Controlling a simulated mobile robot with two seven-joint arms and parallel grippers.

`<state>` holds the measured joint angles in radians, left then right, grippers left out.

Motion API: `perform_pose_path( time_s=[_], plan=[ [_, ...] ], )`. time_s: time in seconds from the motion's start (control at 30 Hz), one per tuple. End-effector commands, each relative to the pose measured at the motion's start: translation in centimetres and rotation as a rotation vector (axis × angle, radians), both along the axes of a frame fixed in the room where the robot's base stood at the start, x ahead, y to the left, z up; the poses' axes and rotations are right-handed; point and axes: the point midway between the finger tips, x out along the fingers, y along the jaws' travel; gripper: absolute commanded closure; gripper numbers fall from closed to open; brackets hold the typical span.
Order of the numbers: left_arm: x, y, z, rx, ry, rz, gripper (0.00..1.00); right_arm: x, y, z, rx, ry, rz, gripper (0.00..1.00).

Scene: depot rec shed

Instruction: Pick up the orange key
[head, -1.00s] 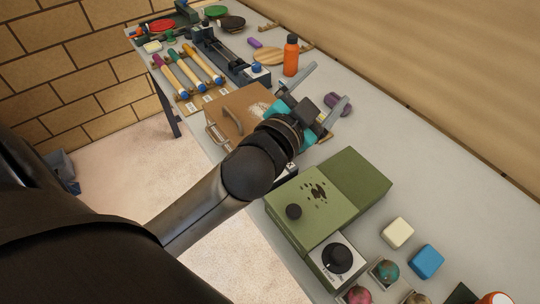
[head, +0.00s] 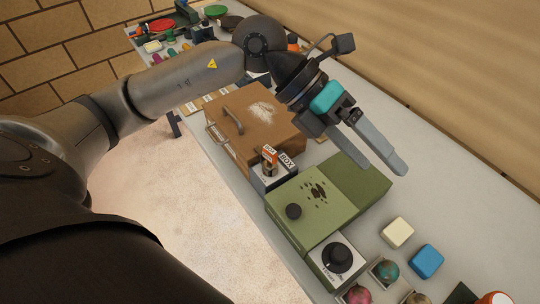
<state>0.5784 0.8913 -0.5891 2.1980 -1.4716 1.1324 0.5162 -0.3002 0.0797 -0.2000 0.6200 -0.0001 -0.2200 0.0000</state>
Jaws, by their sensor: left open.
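A small upright piece with an orange top and a white label (head: 270,155) stands at a small grey-and-white box (head: 271,178) marked BOX, between the brown case and the green box. It is the likeliest orange key, but its shape is too small to be sure. My left gripper (head: 386,167) is open and empty. Its two fingers point down and right, above the far right end of the green box (head: 318,205), well to the right of the orange piece. My right gripper is not in view.
A brown case (head: 255,130) with a handle lies left of the green box. A dial unit (head: 337,258), a cream block (head: 398,232), a blue block (head: 427,261) and round items in trays (head: 385,271) are in front. The tabletop (head: 460,190) at right is clear.

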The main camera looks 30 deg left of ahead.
Motion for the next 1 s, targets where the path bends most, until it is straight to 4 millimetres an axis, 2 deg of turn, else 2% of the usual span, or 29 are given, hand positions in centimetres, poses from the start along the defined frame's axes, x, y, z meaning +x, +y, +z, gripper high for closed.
perform_pose_path(
  time_s=[0.1, 0.17, 0.3, 0.4, 0.5, 0.63, 1.0],
  plan=[
    [1.5, 5.7, -2.5, 0.307, -0.021, 0.033, 0.12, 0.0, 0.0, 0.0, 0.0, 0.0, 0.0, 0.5],
    [2.2, 8.8, -3.2, 0.449, -0.02, 0.063, 0.12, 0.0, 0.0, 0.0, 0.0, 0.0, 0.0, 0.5],
    [3.1, 15.4, -3.5, 0.715, -0.002, 0.15, 0.12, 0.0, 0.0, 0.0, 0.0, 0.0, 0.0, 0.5],
    [3.4, 18.5, -3.2, 0.833, 0.013, 0.202, 0.12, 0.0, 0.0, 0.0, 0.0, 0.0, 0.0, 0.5],
    [3.4, 20.2, -3.0, 0.896, 0.025, 0.231, 0.12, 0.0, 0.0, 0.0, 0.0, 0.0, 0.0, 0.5],
    [3.5, 20.6, -4.1, 0.916, 0.034, 0.238, 0.12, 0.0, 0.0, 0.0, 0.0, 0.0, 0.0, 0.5],
    [4.5, 20.3, -11.3, 0.911, 0.032, 0.235, 0.12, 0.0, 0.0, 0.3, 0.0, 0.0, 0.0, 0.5]
  ],
)
